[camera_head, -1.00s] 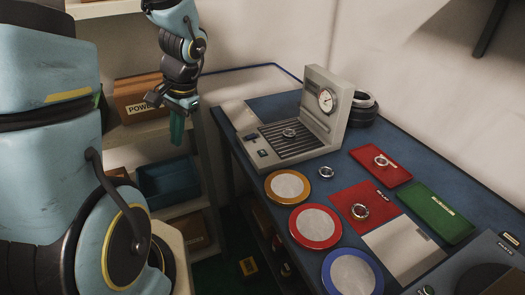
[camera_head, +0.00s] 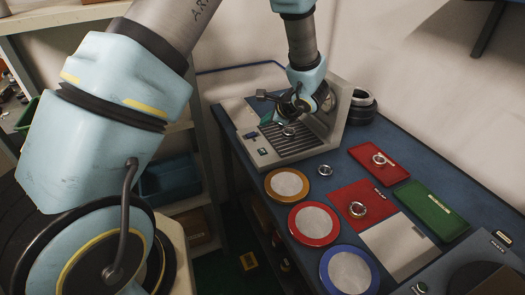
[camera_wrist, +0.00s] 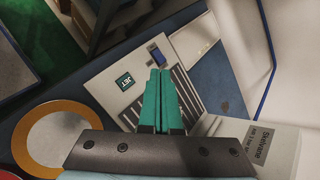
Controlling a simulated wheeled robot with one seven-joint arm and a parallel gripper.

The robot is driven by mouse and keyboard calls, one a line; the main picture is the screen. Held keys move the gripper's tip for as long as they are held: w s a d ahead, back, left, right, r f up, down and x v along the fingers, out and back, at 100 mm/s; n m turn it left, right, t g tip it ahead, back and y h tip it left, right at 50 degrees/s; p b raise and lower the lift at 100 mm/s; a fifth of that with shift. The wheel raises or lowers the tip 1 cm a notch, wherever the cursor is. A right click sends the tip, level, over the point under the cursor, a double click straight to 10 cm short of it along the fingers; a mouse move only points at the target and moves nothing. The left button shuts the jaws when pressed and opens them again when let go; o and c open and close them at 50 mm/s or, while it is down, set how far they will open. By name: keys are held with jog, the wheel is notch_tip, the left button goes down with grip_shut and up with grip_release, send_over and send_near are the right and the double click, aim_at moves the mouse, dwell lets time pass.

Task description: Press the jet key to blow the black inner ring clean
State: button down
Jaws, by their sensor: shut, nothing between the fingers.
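The blow station (camera_head: 330,115) is a pale grey machine with a slatted grate. A small ring (camera_head: 289,131) lies on the grate; its colour is hard to tell, and my fingers hide it in the wrist view. A blue key (camera_head: 251,136) sits on the station's front ledge, beside a dark label (camera_head: 264,152). In the wrist view the blue key (camera_wrist: 157,52) is just beyond my fingertips, and the green label (camera_wrist: 125,81) reads JET. My gripper (camera_head: 267,121) is shut and empty, its teal fingers (camera_wrist: 160,75) above the station, apart from the key.
Gold, red and blue round pads (camera_head: 287,184) line the bench's front edge. A loose ring (camera_head: 324,170), a red mat with a ring (camera_head: 357,209), a red tray (camera_head: 392,166) and a green tray (camera_head: 432,209) lie right. Dark stacked rings (camera_head: 362,105) stand behind the station.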

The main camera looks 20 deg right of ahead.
jog(key=b, duration=0.5)
send_over(265, 152)
notch_tip(265, 152, down, 8)
jog(key=shift+s+r, duration=0.1)
jog(key=shift+r, duration=0.15)
jog(key=shift+f+b, duration=0.55)
jog(key=shift+f, duration=0.15)
jog(key=shift+f+b, duration=0.7)
jog(key=shift+b, duration=0.55)
dwell(1.8)
jog(key=shift+r, duration=0.75)
jog(key=shift+r, duration=0.1)
jog(key=shift+r+p, duration=1.45)
jog(key=shift+r, duration=1)
